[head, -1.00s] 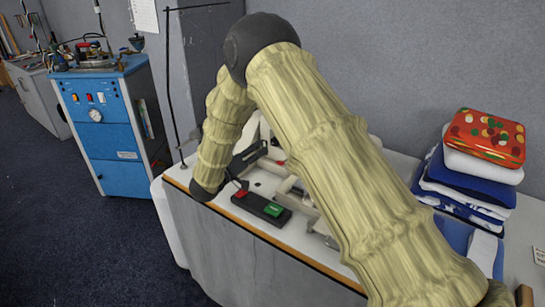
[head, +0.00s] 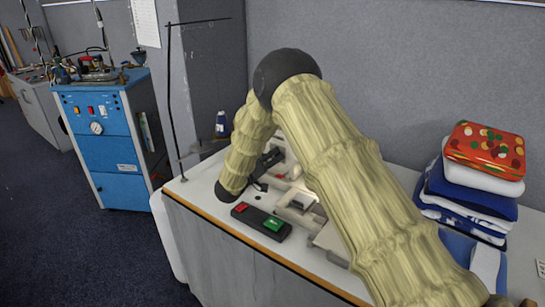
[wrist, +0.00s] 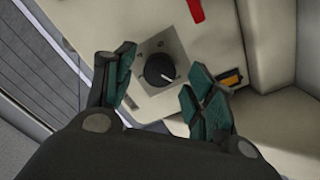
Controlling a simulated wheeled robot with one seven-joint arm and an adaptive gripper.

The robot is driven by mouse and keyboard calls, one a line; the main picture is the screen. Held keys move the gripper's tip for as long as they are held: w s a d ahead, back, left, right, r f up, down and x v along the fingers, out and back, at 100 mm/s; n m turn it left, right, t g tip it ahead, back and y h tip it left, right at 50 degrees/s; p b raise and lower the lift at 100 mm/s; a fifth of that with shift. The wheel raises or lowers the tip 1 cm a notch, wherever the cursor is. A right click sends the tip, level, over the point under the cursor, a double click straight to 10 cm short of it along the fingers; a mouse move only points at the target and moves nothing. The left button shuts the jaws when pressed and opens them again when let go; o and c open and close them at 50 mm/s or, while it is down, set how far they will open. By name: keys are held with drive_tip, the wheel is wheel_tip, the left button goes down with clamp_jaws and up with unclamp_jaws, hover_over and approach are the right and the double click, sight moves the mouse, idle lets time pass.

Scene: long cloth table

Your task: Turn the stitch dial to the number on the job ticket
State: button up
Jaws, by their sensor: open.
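The stitch dial (wrist: 160,69) is a round black knob with a white pointer line, set on a square grey plate (wrist: 148,47) with small marks too small to read. It is on a cream machine body (wrist: 105,16). In the wrist view my gripper (wrist: 157,88) is open, with one teal-padded finger on each side of the dial and visible gaps to it. I cannot tell whether the fingers are at the knob's height. In the head view my arm hides the gripper, the dial and most of the machine. Part of a job ticket (head: 540,269) may show at the right edge, unreadable.
A black switch box with red and green buttons (head: 262,222) sits on the table (head: 215,203). A thread cone (head: 221,124) stands behind. A red part (wrist: 196,10) is near the dial.

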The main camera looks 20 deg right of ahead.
drive_tip(key=shift+w+d, duration=0.4)
drive_tip(key=shift+d, duration=0.1)
drive_tip(key=shift+c, duration=0.5)
drive_tip(key=c, duration=0.9)
drive_tip(key=shift+c, duration=0.2)
